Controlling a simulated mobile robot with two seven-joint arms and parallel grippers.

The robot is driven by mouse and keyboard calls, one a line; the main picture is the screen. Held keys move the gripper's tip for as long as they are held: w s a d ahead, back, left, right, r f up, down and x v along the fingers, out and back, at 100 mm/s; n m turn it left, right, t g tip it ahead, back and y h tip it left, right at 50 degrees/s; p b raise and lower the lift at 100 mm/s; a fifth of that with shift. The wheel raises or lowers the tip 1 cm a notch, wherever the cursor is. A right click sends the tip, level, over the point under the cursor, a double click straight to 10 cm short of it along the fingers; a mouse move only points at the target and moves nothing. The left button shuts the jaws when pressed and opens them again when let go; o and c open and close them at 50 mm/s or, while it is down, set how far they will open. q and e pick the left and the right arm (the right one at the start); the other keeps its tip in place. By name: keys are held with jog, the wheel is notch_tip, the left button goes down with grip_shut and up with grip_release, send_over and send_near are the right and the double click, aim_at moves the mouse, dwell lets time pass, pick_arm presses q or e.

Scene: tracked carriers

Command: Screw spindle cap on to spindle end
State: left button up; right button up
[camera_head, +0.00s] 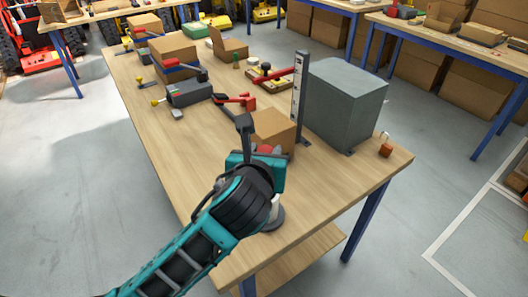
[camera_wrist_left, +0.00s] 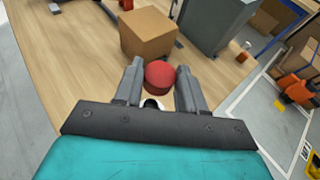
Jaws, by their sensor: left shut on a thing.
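My left gripper (camera_head: 262,148) reaches over the near end of the wooden table. It is shut on a red rounded piece, which looks like the spindle cap (camera_wrist_left: 159,75), held between its two grey fingers. In the head view only a little of the red cap (camera_head: 265,149) shows. A grey round base with a pale upright part (camera_head: 273,219), perhaps the spindle, stands partly hidden behind my wrist. A small white and dark part (camera_wrist_left: 150,104) shows below the cap in the left wrist view; whether they touch I cannot tell. My right gripper is not in view.
A cardboard box (camera_head: 274,129) stands just beyond the gripper. A large grey block (camera_head: 345,105) and a dark upright post (camera_head: 299,95) are to its right. A small orange-brown padlock-like piece (camera_head: 385,150) lies near the right edge. Clamps and boxes fill the far end.

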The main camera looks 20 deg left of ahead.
pick_arm(q)
jog(key=shift+f+b, duration=1)
jog(key=shift+f, duration=1.9)
jog(key=shift+r+p, duration=0.1)
jog(key=shift+p, duration=0.6)
jog(key=shift+y+p, duration=0.3)
jog(key=shift+f+n, duration=0.25)
jog(key=shift+n, duration=0.05)
jog(key=shift+f, duration=0.35)
jog(key=shift+f, duration=0.9)
jog(key=o, duration=1.1)
